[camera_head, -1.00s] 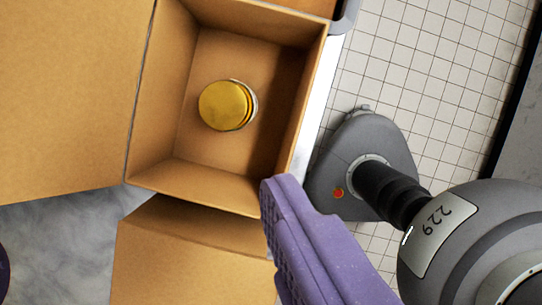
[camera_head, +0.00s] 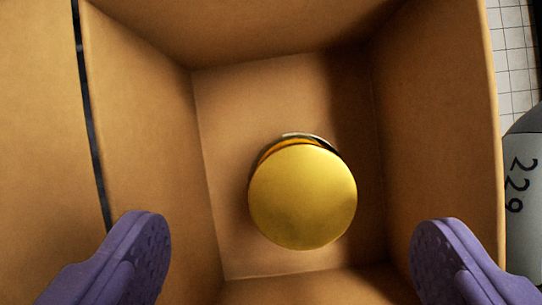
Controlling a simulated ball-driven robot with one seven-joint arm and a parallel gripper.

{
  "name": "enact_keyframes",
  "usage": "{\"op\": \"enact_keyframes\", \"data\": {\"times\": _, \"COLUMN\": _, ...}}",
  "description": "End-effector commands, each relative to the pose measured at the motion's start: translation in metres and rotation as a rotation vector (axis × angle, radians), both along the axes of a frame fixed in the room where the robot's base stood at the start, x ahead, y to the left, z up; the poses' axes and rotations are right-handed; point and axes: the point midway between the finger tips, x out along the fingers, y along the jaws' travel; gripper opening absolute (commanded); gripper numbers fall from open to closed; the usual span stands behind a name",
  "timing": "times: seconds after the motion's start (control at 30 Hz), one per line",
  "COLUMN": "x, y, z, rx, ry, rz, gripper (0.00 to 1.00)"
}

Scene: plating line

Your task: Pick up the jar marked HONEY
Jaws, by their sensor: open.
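A jar with a round gold lid (camera_head: 303,197) stands inside an open cardboard box (camera_head: 440,120). I see it almost straight from above, and a thin strip of its glass and amber side shows behind the lid. Its label is hidden, so I cannot read any marking. My gripper (camera_head: 290,262) is open, with one purple finger at the lower left and one at the lower right. The jar appears between the fingers and a little ahead of them, and neither finger touches it.
The box walls rise on the sides around the jar, and the fingers appear near the left and right walls. A cardboard flap (camera_head: 35,130) lies to the left. A tiled floor (camera_head: 510,60) shows at the upper right.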

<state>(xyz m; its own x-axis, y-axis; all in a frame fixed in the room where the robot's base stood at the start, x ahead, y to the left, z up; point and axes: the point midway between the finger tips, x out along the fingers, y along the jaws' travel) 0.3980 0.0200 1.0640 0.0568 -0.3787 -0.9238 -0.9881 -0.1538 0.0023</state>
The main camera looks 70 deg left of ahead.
Motion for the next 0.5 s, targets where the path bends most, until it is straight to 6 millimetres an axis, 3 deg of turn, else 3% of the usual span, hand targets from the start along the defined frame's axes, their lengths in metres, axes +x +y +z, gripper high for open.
{"op": "enact_keyframes", "data": {"times": 0.37, "x": -0.002, "y": -0.012, "z": -0.04, "rx": 0.0, "ry": 0.001, "rz": 0.0, "gripper": 0.93}}
{"op": "enact_keyframes", "data": {"times": 0.5, "x": -0.005, "y": -0.017, "z": -0.064, "rx": 0.0, "ry": 0.002, "rz": 0.0, "gripper": 0.93}}
